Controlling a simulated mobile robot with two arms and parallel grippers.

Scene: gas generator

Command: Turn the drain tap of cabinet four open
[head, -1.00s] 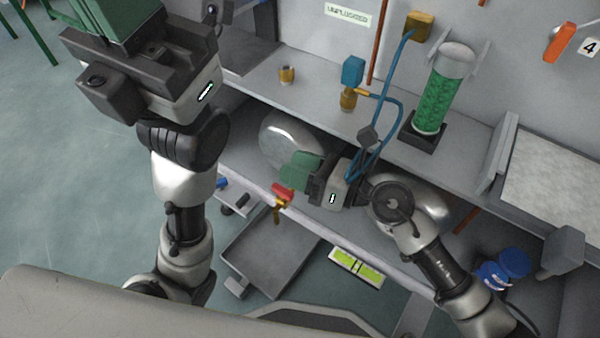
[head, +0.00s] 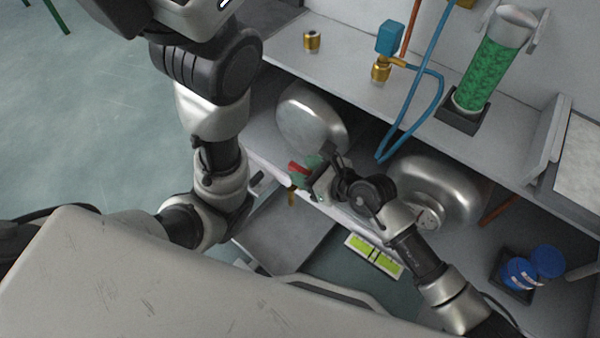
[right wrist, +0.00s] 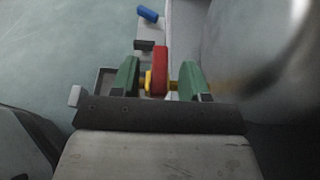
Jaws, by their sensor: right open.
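The drain tap has a red handle (head: 298,168) and a brass body (head: 291,197) at the front edge of the lower shelf. My right gripper (head: 304,178) is at the tap, partly hiding it. In the right wrist view, the red handle (right wrist: 160,70) stands upright between the two green fingers of my right gripper (right wrist: 160,82). Brass parts show on both sides of the handle, and gaps remain between handle and fingers. My right gripper is open. My left arm rises at the upper left, and its gripper is outside the picture.
Two silver rounded vessels (head: 312,120) (head: 440,190) lie on the lower shelf, close to my right arm. A blue hose (head: 432,105) hangs beside them. A grey tray (head: 285,235) is below the tap. A green-filled column (head: 490,70) stands on the upper shelf.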

